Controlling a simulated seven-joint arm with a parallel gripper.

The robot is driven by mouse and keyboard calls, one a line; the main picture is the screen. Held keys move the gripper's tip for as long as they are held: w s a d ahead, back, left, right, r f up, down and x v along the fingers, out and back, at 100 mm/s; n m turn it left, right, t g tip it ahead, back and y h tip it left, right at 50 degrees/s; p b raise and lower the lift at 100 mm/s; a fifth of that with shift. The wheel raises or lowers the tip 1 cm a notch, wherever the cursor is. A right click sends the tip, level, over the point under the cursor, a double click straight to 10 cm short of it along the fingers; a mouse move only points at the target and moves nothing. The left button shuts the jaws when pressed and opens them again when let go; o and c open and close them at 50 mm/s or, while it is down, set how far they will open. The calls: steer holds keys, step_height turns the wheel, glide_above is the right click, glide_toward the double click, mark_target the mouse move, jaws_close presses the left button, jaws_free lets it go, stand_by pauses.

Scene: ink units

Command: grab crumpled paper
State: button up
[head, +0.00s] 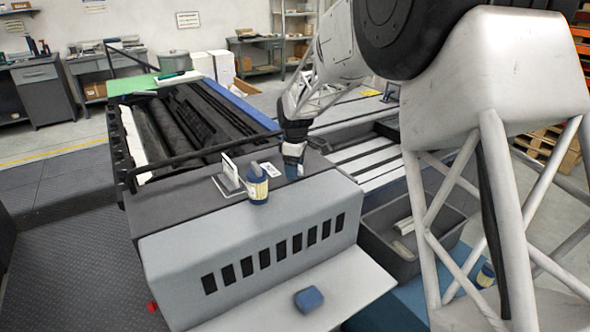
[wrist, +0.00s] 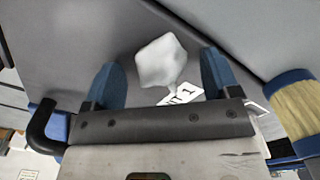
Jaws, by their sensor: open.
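The crumpled paper (wrist: 162,63) is a small white faceted lump on a dark grey surface in the wrist view. My gripper (wrist: 160,60) is open, its two blue fingers on either side of the paper with a gap at each side. In the head view my gripper (head: 292,170) points down over the grey top of the machine (head: 190,198). I cannot make out the paper there; the gripper seems to hide it.
A blue and tan container (head: 257,184) stands left of my gripper, beside a small metal holder (head: 228,181). It also shows in the wrist view (wrist: 292,105). A white label (wrist: 182,95) lies by the paper. A blue block (head: 308,299) rests on the lower shelf.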

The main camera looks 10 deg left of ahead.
steer(key=c, duration=1)
steer(key=shift+r, duration=1.75)
steer(key=s+d, duration=0.2)
steer(key=s, duration=0.2)
steer(key=s+d+r, duration=0.1)
steer(key=s+d, duration=0.1)
steer(key=s, duration=0.3)
steer(key=s+d, duration=0.2)
steer(key=s, duration=0.3)
steer(key=shift+s+d+r, duration=0.25)
steer(key=shift+d, duration=0.1)
steer(key=shift+c, duration=0.2)
